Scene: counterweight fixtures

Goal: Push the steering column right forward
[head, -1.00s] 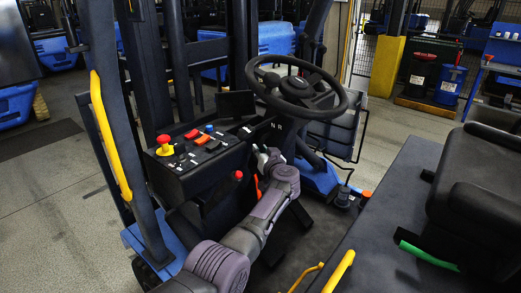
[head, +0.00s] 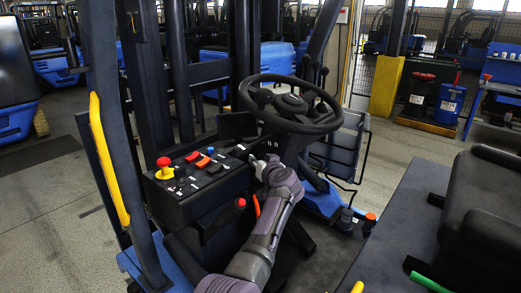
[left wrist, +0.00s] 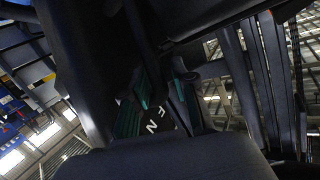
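The black steering wheel (head: 290,104) stands on top of the dark steering column (head: 292,146) in the middle of the head view. White letters show on a dark part near the wheel's underside, and also in the left wrist view. My left gripper (head: 262,164) is at the column's near left side, just below the wheel rim. It looks very close to the column; contact is unclear. In the left wrist view, teal-edged finger parts (left wrist: 181,78) show among dark parts, and the gap between the fingers is unclear. My right gripper is not in view.
A dashboard (head: 205,188) with a red-and-yellow stop button (head: 164,168) and several switches lies left of the column. A red-knobbed lever (head: 240,203) stands beside my left arm. A black seat (head: 480,190) is at the right.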

